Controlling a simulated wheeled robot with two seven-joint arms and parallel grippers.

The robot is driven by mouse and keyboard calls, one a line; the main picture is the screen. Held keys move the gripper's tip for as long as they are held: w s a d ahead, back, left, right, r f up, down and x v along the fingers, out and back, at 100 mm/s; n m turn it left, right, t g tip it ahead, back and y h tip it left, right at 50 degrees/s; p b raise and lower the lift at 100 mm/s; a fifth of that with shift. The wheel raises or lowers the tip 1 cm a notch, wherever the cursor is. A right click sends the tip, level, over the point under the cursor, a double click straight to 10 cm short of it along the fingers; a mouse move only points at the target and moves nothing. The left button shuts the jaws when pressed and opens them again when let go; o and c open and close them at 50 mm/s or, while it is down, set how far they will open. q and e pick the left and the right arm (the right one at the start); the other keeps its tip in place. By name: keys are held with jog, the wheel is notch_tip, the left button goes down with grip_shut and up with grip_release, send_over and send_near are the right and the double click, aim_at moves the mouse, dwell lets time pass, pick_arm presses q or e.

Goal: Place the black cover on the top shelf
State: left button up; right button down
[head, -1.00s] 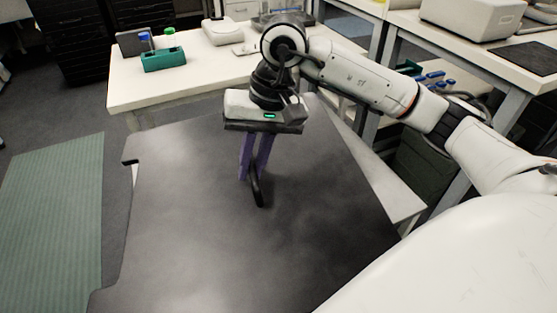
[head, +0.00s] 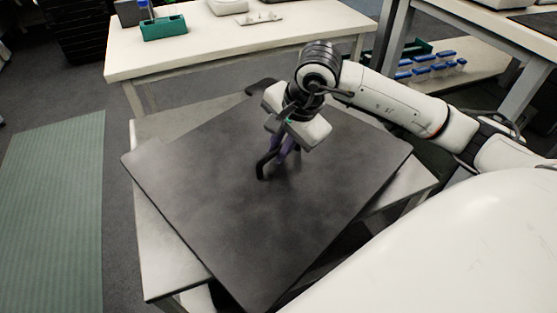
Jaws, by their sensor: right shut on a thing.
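The black cover (head: 215,205) is a large flat dark panel with a dark loop handle (head: 263,167) near its middle. It lies roughly level over a light grey cart top (head: 160,250) and is turned at an angle to it. One corner points towards me and the right corner reaches out past part of the cart. I cannot tell whether the cover touches the cart top. My right gripper (head: 283,152) is shut on the handle, its purple fingers tilted. My left gripper is not in view.
A white table (head: 290,40) behind holds a green rack (head: 163,28). At the right, a bench stands above a lower shelf with blue-topped items (head: 430,68). A green mat (head: 52,215) lies on the floor at left, with clear floor around it.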

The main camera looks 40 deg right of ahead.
notch_tip(320, 180, down, 3)
jog(key=shift+f+b, duration=0.15)
jog(key=shift+b, duration=0.2)
jog(key=c, duration=1.8)
grip_release()
jog(key=shift+f, duration=0.1)
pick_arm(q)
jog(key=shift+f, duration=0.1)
pick_arm(e)
jog(key=shift+o, duration=0.2)
pick_arm(q)
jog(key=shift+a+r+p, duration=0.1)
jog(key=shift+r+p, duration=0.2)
jog(key=shift+p, duration=0.95)
pick_arm(e)
jog(key=v, duration=1.2)
